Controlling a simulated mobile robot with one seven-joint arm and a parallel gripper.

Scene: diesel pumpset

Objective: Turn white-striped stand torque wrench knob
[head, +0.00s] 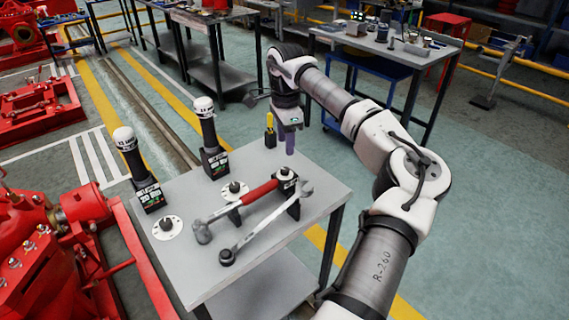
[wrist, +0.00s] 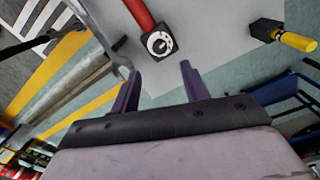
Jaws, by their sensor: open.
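A grey table (head: 185,270) bears a red-handled wrench (head: 262,191) and a bare metal wrench (head: 262,228). In the wrist view, a black block with a white-ringed round knob (wrist: 158,42) is at the end of the red handle (wrist: 140,12). In the head view, the block and knob (head: 287,173) are at the table's far right part. White discs with dark knobs also lie near the left edge (head: 167,228) and the middle (head: 237,187). I cannot make out which knob has the white-striped stand. My gripper (head: 287,145) is open and empty, just beyond the block; its fingers (wrist: 158,82) point towards the knob.
Two upright black tools with white caps (head: 124,138) (head: 204,107) stand at the table's left and back. A yellow-handled tool (head: 270,130) stands in a black block near my gripper, right in the wrist view (wrist: 298,41). Red machinery (head: 40,260) borders the left.

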